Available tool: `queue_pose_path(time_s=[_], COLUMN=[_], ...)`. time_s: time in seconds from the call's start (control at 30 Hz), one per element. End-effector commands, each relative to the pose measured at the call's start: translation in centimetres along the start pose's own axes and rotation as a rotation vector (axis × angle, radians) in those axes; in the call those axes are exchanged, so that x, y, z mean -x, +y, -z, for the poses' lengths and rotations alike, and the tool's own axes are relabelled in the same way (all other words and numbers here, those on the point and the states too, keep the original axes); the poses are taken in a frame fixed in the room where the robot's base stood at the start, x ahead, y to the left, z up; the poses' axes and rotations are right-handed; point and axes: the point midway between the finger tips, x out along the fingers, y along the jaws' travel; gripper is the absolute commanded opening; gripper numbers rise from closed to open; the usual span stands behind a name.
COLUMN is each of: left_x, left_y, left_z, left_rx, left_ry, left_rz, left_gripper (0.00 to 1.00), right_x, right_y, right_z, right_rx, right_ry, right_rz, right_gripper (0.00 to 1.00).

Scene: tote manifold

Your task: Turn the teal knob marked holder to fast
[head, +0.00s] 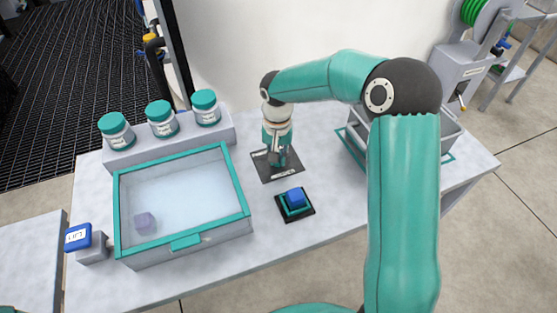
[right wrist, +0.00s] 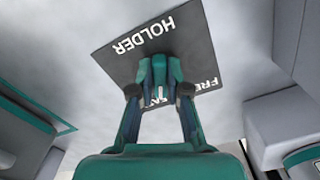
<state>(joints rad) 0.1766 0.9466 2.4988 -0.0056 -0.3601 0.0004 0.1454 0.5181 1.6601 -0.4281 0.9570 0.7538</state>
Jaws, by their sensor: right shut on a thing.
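The dark square plate marked HOLDER (right wrist: 115,50) lies on the table; its lettering appears upside down in the right wrist view, and the plate (head: 264,167) also shows in the head view. The teal knob (right wrist: 160,72) stands on it, with a short white mark pointing toward the lower lettering. That lettering is partly covered by my fingers; the letters FRE show at the right. My right gripper (head: 278,160) comes down from above, and its fingers (right wrist: 160,88) are shut on the knob, one on each side. My left gripper is out of view.
A clear teal-rimmed box (head: 238,190) holds a pale purple cube (head: 145,223). Several white jars with teal lids (head: 161,117), a LIFT switch (head: 78,237) and a grey tote (head: 452,133) stand around.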

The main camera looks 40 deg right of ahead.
Motion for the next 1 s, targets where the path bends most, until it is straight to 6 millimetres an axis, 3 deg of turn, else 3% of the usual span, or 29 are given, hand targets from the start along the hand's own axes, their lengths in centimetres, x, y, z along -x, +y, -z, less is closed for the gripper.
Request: queue_pose_path(time_s=[0.33, 0.9, 0.93, 1.0], left_x=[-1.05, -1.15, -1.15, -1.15], left_y=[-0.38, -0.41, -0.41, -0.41], left_z=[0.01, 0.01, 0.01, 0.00], left_rx=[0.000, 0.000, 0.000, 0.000], left_ry=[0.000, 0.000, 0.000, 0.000], left_rz=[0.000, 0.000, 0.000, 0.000], left_gripper=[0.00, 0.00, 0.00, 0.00], right_x=[0.05, 0.16, 0.16, 0.15], right_y=[-0.21, -0.26, -0.26, -0.25], right_z=[0.14, 0.18, 0.18, 0.16], right_rx=[-0.176, -0.214, -0.214, -0.213], right_ry=[0.005, 0.005, 0.005, 0.005], right_rz=[0.003, 0.005, 0.005, 0.004], right_gripper=[0.00, 0.00, 0.19, 0.31])
